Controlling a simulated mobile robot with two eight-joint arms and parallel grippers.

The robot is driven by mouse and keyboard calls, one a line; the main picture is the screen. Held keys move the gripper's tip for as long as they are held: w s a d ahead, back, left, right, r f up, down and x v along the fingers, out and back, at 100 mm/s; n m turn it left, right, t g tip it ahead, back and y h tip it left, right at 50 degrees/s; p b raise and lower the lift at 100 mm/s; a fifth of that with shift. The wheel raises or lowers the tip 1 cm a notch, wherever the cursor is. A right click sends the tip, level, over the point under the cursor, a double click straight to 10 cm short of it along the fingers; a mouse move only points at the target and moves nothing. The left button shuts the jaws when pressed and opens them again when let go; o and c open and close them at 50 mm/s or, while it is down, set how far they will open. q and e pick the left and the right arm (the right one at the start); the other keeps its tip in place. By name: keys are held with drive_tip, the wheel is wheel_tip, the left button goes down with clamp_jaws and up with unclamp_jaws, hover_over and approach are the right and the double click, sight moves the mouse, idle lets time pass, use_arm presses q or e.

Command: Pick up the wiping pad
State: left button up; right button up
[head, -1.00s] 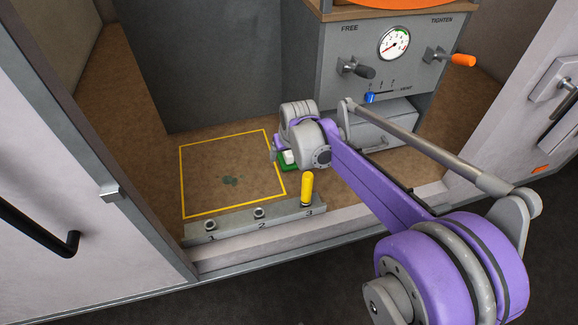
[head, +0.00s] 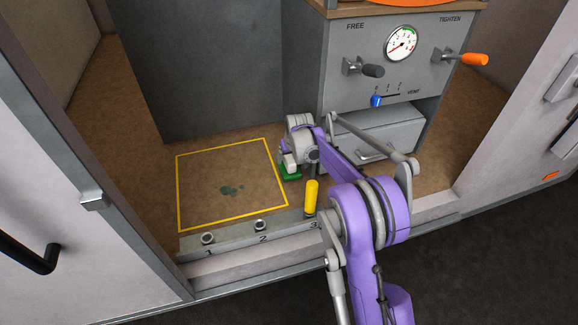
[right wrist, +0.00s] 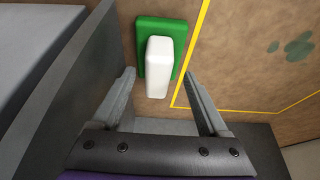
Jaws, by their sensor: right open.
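The wiping pad has a green base (head: 291,174) and a white block handle (head: 289,160). It lies on the brown floor of the bay, just right of the yellow square outline. In the right wrist view the handle (right wrist: 158,65) stands between the fingers in the picture, with the green base (right wrist: 143,30) around it. My right gripper (right wrist: 160,75) is open, with a finger on each side and gaps to the handle. In the head view my right wrist hides the fingers and part of the pad. My left gripper is not in view.
A yellow peg (head: 311,197) stands at hole 3 of the numbered grey rail (head: 235,233), close to my right arm. Dark green stains (head: 230,190) lie inside the yellow outline. A grey cabinet with gauge (head: 401,43) and drawer (head: 385,138) stands behind right.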

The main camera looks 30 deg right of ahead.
sight(290, 158)
drive_tip(key=x, duration=0.4)
drive_tip(key=shift+w+d+r+b, duration=0.1)
drive_tip(key=shift+w+d+b, duration=0.05)
drive_tip(key=shift+w+b, duration=0.15)
drive_tip(key=shift+s, duration=0.1)
clamp_jaws()
